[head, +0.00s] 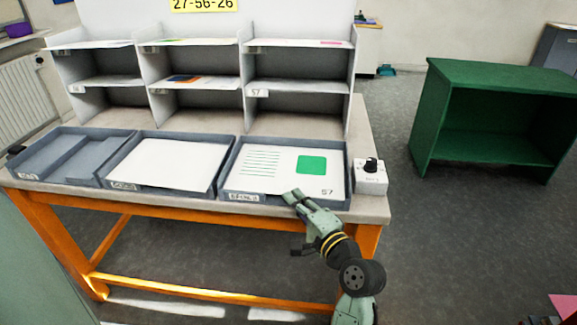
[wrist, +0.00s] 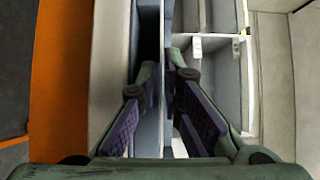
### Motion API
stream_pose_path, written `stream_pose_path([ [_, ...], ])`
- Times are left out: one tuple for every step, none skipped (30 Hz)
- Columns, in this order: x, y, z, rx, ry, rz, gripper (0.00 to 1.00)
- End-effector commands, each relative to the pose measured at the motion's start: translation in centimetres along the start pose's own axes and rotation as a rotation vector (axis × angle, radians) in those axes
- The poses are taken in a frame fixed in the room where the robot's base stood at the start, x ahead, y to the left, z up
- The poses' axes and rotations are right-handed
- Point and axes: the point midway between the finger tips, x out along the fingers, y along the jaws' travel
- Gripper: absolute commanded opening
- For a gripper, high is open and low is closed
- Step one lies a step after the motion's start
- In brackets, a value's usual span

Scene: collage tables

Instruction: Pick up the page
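A white page (head: 282,184) with green lines, a green square and the number 57 lies in the right tray (head: 228,193) on the table. My gripper (head: 293,196) is at the front edge of that tray, by the page's near side. In the wrist view my gripper (wrist: 167,85) is open, with its two purple-padded fingers apart. A narrow grey-blue tray wall runs between or just beyond the fingers; I cannot tell if they touch it. The page's near edge is partly hidden by my gripper, and I see nothing clearly held.
The middle tray (head: 146,190) holds a blank white sheet (head: 165,158); the left tray (head: 72,158) shows no sheet. A grey compartment shelf (head: 245,105) with papers stands behind. A small box with a black knob (head: 370,183) is right of the trays. A green cabinet (head: 500,70) stands further right.

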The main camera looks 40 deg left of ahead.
Motion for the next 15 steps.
stream_pose_path([
  [1.0,-0.4,0.5,0.0,-0.006,0.0,0.07],
  [1.4,-0.4,0.6,0.0,-0.004,0.0,0.07],
  [2.0,-0.4,0.5,0.0,-0.004,-0.001,0.07],
  [2.3,-0.4,0.4,0.0,-0.003,-0.001,0.07],
  [2.6,-0.3,0.4,0.0,-0.002,-0.001,0.07],
  [2.9,-0.3,0.3,0.0,-0.001,-0.001,0.07],
  [3.1,-0.2,0.3,-0.001,-0.001,-0.001,0.07],
  [3.2,-0.2,0.3,-0.001,0.0,-0.001,0.07],
  [3.3,-0.1,0.3,-0.001,0.0,0.0,0.07],
  [3.3,-0.1,0.3,-0.001,0.0,0.0,0.07],
  [3.3,-0.1,0.3,-0.001,0.0,0.0,0.07],
  [3.3,-0.1,0.3,-0.001,0.001,0.0,0.07],
  [3.3,-0.1,0.3,-0.001,0.001,-0.001,0.07],
  [3.3,-0.1,0.3,-0.001,0.001,-0.001,0.07],
  [3.2,-0.1,0.3,-0.001,0.001,-0.001,0.06],
])
